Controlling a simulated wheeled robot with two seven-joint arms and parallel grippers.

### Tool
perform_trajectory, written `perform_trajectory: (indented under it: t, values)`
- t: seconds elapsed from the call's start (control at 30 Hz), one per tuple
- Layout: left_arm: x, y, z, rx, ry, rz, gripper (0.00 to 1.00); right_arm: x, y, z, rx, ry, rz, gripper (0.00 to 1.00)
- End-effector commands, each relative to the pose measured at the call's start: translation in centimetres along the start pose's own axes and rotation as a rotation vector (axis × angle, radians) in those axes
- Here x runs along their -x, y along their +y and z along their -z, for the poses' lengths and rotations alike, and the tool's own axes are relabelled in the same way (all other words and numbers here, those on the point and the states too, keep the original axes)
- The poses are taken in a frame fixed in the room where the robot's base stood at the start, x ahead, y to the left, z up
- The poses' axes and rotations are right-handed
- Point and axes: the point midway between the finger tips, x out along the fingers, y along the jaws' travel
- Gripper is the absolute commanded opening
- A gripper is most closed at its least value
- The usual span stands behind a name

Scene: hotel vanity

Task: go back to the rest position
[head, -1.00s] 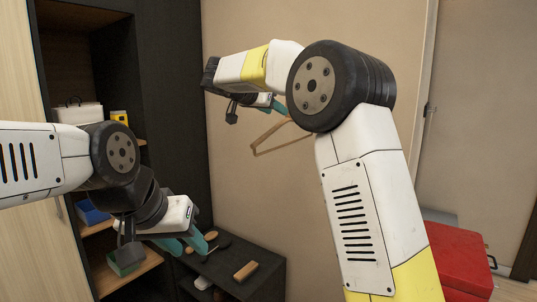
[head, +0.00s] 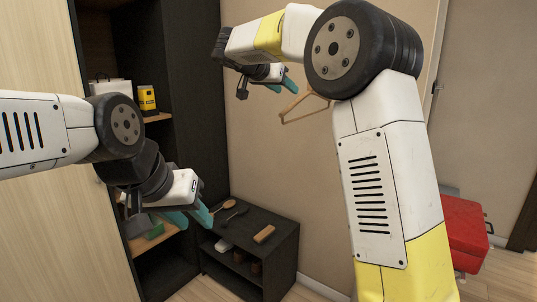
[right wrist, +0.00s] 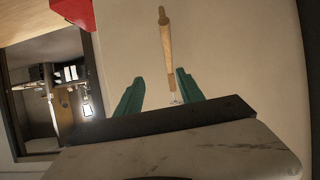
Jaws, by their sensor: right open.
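My left gripper (head: 191,217) has teal fingers that stand apart with nothing visible between them. In the head view it is in front of the dark shelving, above and left of the low dark cabinet. My right gripper (head: 281,85) is high in front of the beige wall, with its fingers open. A wooden hanger (head: 303,107) shows just below and right of it. In the right wrist view the hanger (right wrist: 166,42) appears edge-on, between and beyond the open fingers (right wrist: 157,90). I cannot tell what holds the hanger up.
The low dark cabinet (head: 283,238) bears a wooden block (head: 264,234) and brushes (head: 224,205). A tall dark shelf unit (head: 193,90) holds a yellow container (head: 147,98) and a white bag (head: 109,90).

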Motion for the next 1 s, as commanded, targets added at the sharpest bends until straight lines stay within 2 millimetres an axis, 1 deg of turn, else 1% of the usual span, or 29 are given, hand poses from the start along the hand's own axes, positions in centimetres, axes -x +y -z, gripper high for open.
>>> perform_trajectory:
  t: [0.17, 0.27, 0.47, 0.57, 0.67, 0.7, 0.77, 0.8, 0.87, 0.9, 0.97, 1.0]
  values:
    - [0.0, 0.0, 0.0, 0.001, 0.001, 0.0, 0.36, -0.1, 2.3, -0.8, 0.044, -0.059, 0.012, 0.45]
    - [0.0, 0.0, 0.0, 0.001, 0.001, 0.0, 0.36, -0.1, 4.1, -1.5, 0.077, -0.103, 0.02, 0.45]
    - [0.0, 0.0, 0.0, 0.001, 0.001, 0.0, 0.36, 0.3, 8.9, -3.9, 0.16, -0.224, 0.061, 0.45]
    - [0.0, 0.0, 0.0, 0.001, 0.001, 0.0, 0.36, 1.0, 12.1, -5.8, 0.208, -0.299, 0.098, 0.45]
    - [0.0, 0.0, 0.0, 0.001, 0.001, 0.0, 0.36, 2.3, 16.0, -8.7, 0.259, -0.388, 0.156, 0.45]
    - [0.0, 0.0, 0.0, 0.001, 0.001, 0.0, 0.36, 3.0, 17.8, -10.1, 0.278, -0.426, 0.19, 0.45]
    - [0.0, 0.0, 0.0, 0.001, 0.001, 0.0, 0.36, 4.4, 20.4, -12.6, 0.306, -0.479, 0.247, 0.45]
    - [0.0, 0.0, 0.0, 0.001, 0.001, 0.0, 0.36, 5.5, 21.9, -14.3, 0.321, -0.511, 0.288, 0.45]
    - [0.0, 0.0, 0.0, 0.001, 0.001, 0.0, 0.36, 7.0, 24.0, -17.0, 0.338, -0.549, 0.352, 0.45]
    - [0.0, 0.0, 0.0, 0.001, 0.001, 0.0, 0.36, 8.2, 25.1, -18.7, 0.346, -0.57, 0.396, 0.45]
    - [0.0, 0.0, 0.0, 0.001, 0.001, 0.0, 0.36, 9.8, 26.6, -21.3, 0.35, -0.589, 0.458, 0.45]
    - [0.0, 0.0, 0.0, 0.001, 0.001, 0.0, 0.36, 10.8, 27.4, -22.9, 0.351, -0.597, 0.497, 0.45]
